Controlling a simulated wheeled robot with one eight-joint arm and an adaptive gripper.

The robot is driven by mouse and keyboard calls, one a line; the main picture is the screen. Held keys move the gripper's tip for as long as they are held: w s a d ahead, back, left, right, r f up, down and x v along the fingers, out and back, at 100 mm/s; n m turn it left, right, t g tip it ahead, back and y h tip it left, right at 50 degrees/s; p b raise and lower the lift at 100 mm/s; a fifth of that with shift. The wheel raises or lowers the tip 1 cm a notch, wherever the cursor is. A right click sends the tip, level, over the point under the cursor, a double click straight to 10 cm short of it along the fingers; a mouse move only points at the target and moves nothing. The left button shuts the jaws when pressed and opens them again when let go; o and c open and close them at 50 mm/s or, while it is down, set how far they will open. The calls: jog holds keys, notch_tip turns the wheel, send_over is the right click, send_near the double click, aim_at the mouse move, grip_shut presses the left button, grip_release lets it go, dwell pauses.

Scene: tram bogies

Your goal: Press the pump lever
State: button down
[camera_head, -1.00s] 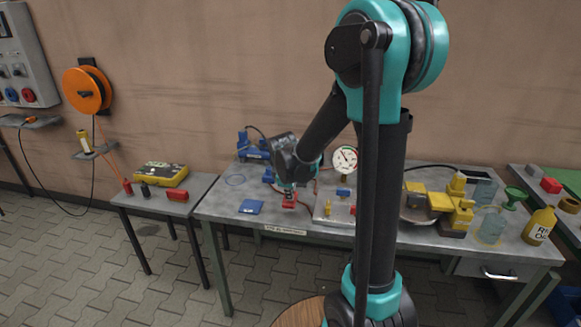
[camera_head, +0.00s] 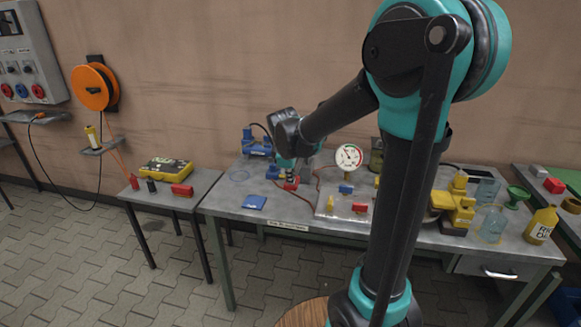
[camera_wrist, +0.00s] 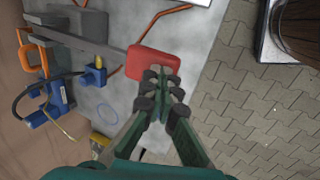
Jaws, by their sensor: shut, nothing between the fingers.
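The pump lever appears as a grey bar (camera_wrist: 90,40) with a red pad (camera_wrist: 150,62) at its end in the wrist view. The red pad also shows in the head view (camera_head: 291,184), over the bench at the left of the gauge board. My gripper (camera_wrist: 160,84) is shut, with nothing between its fingers. Its tips overlap the near edge of the red pad in the wrist view; I cannot tell whether they touch it. In the head view my gripper (camera_head: 291,174) points down just above the pad. Most of the pump body is hidden behind my arm there.
A round gauge (camera_head: 349,157) stands right of my gripper. A blue vise-like device (camera_head: 256,142) stands behind left, and a flat blue block (camera_head: 255,202) lies in front left. Yellow machinery (camera_head: 456,207) and a glass jar (camera_head: 493,223) stand farther right.

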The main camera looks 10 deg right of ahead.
jog(key=v, duration=0.6)
jog(key=shift+r, duration=0.35)
dwell(0.8)
